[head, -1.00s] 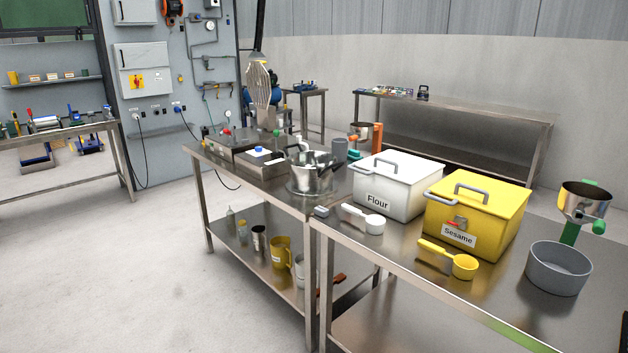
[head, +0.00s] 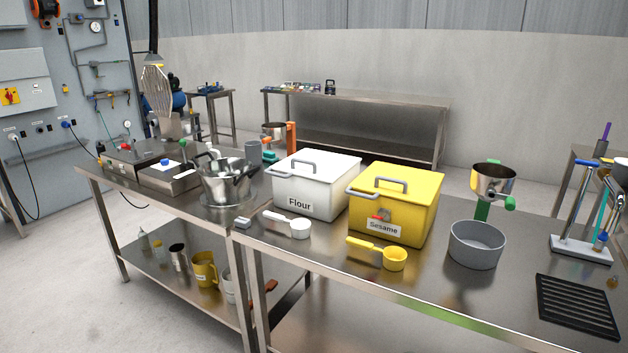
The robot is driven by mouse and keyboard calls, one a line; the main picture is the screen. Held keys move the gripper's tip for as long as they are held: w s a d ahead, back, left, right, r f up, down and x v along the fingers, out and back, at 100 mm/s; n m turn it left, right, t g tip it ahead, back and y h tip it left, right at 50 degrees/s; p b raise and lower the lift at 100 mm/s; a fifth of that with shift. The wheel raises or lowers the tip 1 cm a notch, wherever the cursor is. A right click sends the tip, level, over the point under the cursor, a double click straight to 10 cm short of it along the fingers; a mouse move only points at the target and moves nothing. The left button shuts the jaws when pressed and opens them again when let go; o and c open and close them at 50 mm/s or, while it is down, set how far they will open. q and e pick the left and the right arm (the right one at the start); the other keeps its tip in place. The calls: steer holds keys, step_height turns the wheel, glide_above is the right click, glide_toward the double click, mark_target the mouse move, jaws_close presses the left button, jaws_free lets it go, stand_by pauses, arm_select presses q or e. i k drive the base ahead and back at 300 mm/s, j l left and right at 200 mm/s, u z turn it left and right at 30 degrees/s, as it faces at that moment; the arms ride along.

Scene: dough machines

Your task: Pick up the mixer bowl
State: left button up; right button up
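A shiny steel bowl (head: 226,184) with dark handles stands upright on a round base on the left steel table; it looks like the mixer bowl. A large flat beater or whisk shape (head: 157,90) rises behind that table. A plain grey round bowl (head: 476,246) stands on the right table, in front of a steel pot with green handles (head: 493,180). Neither of my grippers shows in the head view.
A white Flour bin (head: 318,190) and a yellow Sesame bin (head: 395,215) stand right of the steel bowl. A white scoop (head: 298,229) and a yellow scoop (head: 394,259) lie before them. A black grate (head: 577,306) lies at the right. Floor at lower left is clear.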

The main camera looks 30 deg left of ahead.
mark_target(226, 184)
steer(key=j+z, duration=0.2)
steer(key=j, duration=0.3)
steer(key=j+z, duration=0.25)
steer(key=j, duration=0.3)
steer(key=j+z, duration=0.2)
steer(key=j, duration=0.3)
steer(key=k+j+z, duration=0.2)
steer(key=j, duration=0.3)
steer(key=j+z, duration=0.2)
steer(key=j, duration=0.3)
